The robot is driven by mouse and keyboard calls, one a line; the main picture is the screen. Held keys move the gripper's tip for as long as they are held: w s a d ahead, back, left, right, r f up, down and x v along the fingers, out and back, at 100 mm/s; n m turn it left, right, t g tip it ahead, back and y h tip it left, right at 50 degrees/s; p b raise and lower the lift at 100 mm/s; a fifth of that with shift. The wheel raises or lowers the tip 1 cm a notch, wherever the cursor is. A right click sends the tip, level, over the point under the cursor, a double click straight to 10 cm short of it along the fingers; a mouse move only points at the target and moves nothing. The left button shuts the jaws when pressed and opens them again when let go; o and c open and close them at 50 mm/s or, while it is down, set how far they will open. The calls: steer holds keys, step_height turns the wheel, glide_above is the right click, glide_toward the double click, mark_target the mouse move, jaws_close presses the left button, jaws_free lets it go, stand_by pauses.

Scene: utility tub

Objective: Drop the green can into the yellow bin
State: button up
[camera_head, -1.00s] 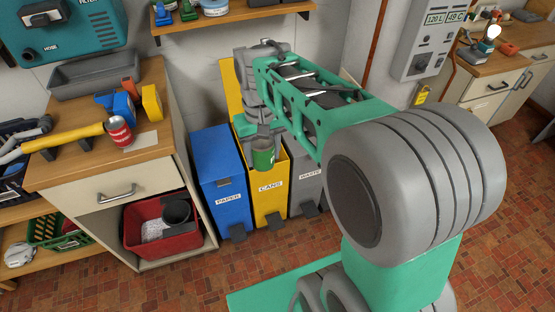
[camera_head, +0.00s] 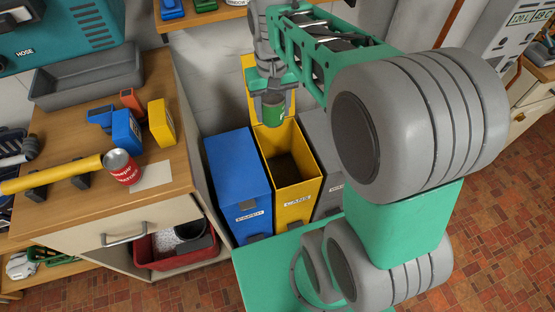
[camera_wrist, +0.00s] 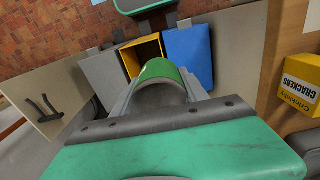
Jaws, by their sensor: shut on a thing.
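My gripper (camera_head: 272,94) is shut on the green can (camera_head: 273,113) and holds it upright above the back part of the yellow bin. The can also shows in the wrist view (camera_wrist: 160,71), partly hidden by my gripper. The yellow bin (camera_head: 303,189) stands on the floor with its lid (camera_head: 251,80) raised at the back and its dark inside open to view. In the wrist view the yellow bin (camera_wrist: 128,62) lies just beyond the can. The can's lower end appears close to the bin's opening; its exact height above the rim is hard to tell.
A shut blue paper bin (camera_head: 237,181) stands left of the yellow bin and a grey bin (camera_head: 328,165) right of it. A wooden counter (camera_head: 80,210) at the left bears a red tomato can (camera_head: 122,168) and several boxes. A shelf (camera_head: 205,16) hangs above.

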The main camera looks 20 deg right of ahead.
steer(key=w+d+f+m+b, duration=0.2)
steer(key=w+d+f+b, duration=0.1)
steer(key=f+b, duration=0.6)
steer(key=w+d+f+m+b, duration=0.1)
steer(key=w+d+f+b, duration=0.3)
steer(key=f+b, duration=0.5)
steer(key=w+d+f+m+b, duration=0.2)
steer(key=f+b, duration=0.7)
steer(key=f, duration=1.3)
steer(key=w+d, duration=0.2)
steer(key=w, duration=0.1)
steer(key=shift+w+f+m, duration=0.15)
steer(key=shift+f+m, duration=0.15)
steer(key=shift+f, duration=0.1)
steer(key=o, duration=1.4)
steer(key=shift+o, duration=0.2)
step_height(320, 180, up, 8)
steer(key=p, duration=0.2)
